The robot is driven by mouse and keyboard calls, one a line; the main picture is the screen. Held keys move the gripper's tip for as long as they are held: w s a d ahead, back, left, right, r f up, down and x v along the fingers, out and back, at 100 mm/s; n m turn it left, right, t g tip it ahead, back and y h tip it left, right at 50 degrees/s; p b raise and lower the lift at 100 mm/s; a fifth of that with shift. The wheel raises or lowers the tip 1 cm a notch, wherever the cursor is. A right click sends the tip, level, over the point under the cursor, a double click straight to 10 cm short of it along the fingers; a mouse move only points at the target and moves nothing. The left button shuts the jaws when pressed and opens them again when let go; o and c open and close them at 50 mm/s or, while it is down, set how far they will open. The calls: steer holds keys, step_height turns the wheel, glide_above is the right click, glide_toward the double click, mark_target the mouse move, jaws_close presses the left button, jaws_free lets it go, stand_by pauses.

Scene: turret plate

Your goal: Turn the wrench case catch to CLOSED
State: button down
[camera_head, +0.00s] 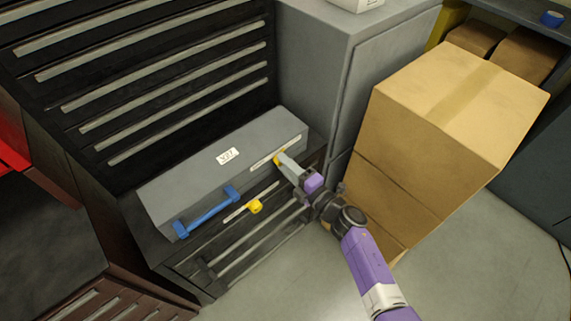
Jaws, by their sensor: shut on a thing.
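A long grey case (190,170) lies on a black drawer unit, with a small white label (228,156) whose text I cannot read. A blue handle (208,210) is at its front left. My gripper (281,161) is at the right part of the case, shut on a small yellow catch (277,159). The fingers hide most of this catch, so I cannot tell which way it is turned. A pale marking strip (262,164) runs left from it. A second yellow catch (255,206) sits lower, near the middle, on another pale strip (236,214).
A black multi-drawer cabinet (95,95) stands behind the case. A grey cabinet (310,70) stands close behind on the right. Stacked cardboard boxes (440,110) stand right of my arm. The floor (480,260) at the lower right is clear.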

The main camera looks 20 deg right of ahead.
steer(key=c, duration=1.1)
jaws_free()
steer(key=shift+o, duration=0.2)
steer(key=v, duration=0.7)
steer(key=shift+s, duration=0.35)
steer(key=shift+d, duration=0.15)
